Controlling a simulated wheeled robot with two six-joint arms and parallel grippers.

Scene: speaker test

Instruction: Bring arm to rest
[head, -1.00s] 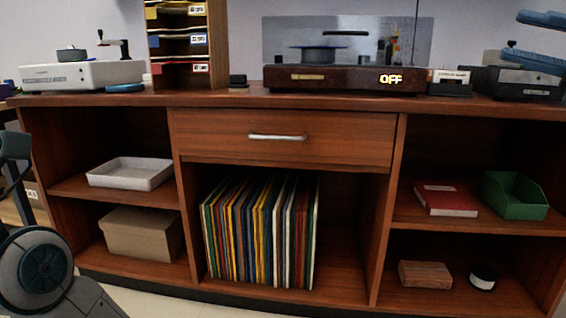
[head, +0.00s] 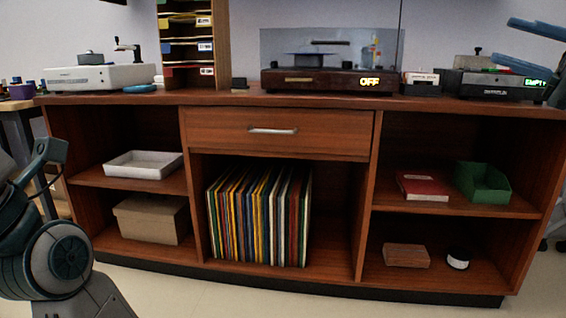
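My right gripper (head: 502,40) shows at the upper right edge. Its two blue fingers are spread apart with nothing between them. It is in front of the wall and the right end of the cabinet top, and the rest of that arm is mostly out of the picture. My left arm (head: 60,258) shows at the lower left as grey and teal links and a round joint. Its gripper is not in view.
A wooden cabinet (head: 225,128) spans the view. On top are a turntable (head: 310,82) reading OFF, a white device (head: 100,77), a letter rack (head: 222,45) and a dark device (head: 480,86) near my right gripper. Pale floor (head: 250,300) is clear in front.

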